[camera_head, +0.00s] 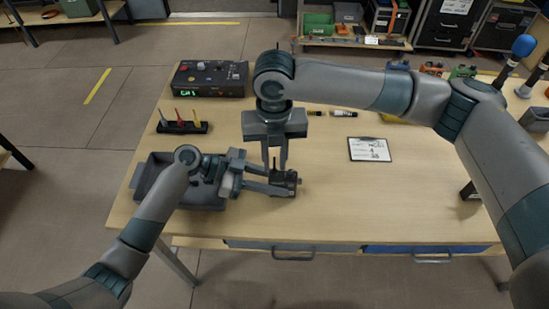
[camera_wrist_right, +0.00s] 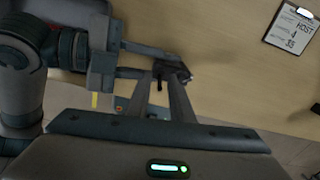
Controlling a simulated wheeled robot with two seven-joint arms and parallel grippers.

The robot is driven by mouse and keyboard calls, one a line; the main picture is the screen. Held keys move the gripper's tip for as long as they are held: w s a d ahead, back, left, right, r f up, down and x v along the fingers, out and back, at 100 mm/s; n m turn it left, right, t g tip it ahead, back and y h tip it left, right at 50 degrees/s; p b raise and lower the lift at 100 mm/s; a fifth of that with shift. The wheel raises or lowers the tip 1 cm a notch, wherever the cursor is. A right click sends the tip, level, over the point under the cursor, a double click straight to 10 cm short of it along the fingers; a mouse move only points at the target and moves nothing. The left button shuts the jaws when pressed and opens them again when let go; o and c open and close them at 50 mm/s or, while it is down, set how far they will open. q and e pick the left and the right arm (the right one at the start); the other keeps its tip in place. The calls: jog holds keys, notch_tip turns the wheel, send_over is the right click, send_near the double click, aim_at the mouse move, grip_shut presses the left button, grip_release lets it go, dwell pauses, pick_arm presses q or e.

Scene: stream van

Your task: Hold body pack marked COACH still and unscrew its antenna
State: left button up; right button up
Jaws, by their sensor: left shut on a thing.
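A small black body pack (camera_head: 291,177) is held just above or at the table top, right of the grey tray; its label is unreadable. My left gripper (camera_head: 276,186) is shut on it from the left. My right gripper (camera_head: 275,160) points down over the pack, its two fingers apart. A thin dark antenna stands up from the pack between those fingers. In the right wrist view the pack (camera_wrist_right: 170,68) shows dark beyond the fingertips (camera_wrist_right: 163,84), with a clear gap between the fingers. Whether either finger touches the antenna cannot be told.
A grey tray (camera_head: 141,182) sits under my left wrist. A stand with coloured tools (camera_head: 183,126) and a control box (camera_head: 209,78) are behind it. Markers (camera_head: 343,114) and a clipboard (camera_head: 370,150) lie to the right.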

jog(key=m, duration=0.3)
jog(key=shift+m, duration=0.3)
jog(key=m, duration=0.3)
jog(key=shift+m, duration=0.3)
dwell(0.4)
jog(key=shift+m, duration=2)
jog(key=m, duration=0.4)
jog(key=shift+c, duration=0.6)
